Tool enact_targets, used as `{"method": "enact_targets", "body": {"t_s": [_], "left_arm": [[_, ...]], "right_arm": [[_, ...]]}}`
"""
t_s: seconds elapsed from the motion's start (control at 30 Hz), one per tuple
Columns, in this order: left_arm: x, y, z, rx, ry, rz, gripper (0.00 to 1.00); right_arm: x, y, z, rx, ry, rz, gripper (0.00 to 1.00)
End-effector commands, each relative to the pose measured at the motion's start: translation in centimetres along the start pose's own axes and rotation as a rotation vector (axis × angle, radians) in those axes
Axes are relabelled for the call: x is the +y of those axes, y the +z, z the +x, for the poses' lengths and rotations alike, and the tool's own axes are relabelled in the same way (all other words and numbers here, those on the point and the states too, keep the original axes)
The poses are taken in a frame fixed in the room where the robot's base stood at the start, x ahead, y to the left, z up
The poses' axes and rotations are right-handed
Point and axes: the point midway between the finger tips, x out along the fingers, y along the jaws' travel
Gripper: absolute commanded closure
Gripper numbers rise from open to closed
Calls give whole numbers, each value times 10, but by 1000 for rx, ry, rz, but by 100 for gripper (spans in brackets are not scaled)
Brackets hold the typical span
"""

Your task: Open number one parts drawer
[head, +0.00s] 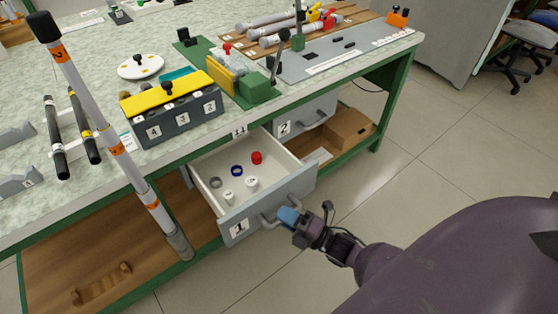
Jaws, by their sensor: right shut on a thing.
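The number one parts drawer (237,217) hangs under the bench top and is pulled well out, with a grey front labelled 1. Inside it lie a red ring, a blue ring, a grey ring and white pieces. My right gripper (283,215), with blue fingertips, is at the drawer's handle (268,217) and is shut on it. The fingers hide part of the handle. My left gripper is not in the view.
Drawer number two (306,117) sits to the right, with a brown box (349,128) on the shelf beside it. A long banded rod (118,150) stands slanted at the left, in front of the bench (90,200). A dark block with a yellow top (172,108) stands above the drawer.

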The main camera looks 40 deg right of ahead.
Motion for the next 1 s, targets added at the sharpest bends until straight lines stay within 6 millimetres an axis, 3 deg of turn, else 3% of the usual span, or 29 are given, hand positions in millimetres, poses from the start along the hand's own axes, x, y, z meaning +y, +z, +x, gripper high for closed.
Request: {"method": "enact_targets", "body": {"t_s": [0.47, 0.5, 0.67, 1.0], "left_arm": [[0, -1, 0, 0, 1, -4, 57], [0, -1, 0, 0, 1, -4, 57], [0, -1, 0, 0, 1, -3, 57], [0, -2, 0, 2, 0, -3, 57]], "right_arm": [[1, -3, -6, 1, 0, -1, 100], [1, -2, -6, 1, 0, -1, 80], [1, -2, -6, 1, 0, -1, 56], [1, -2, -9, 0, -1, -1, 56]]}}
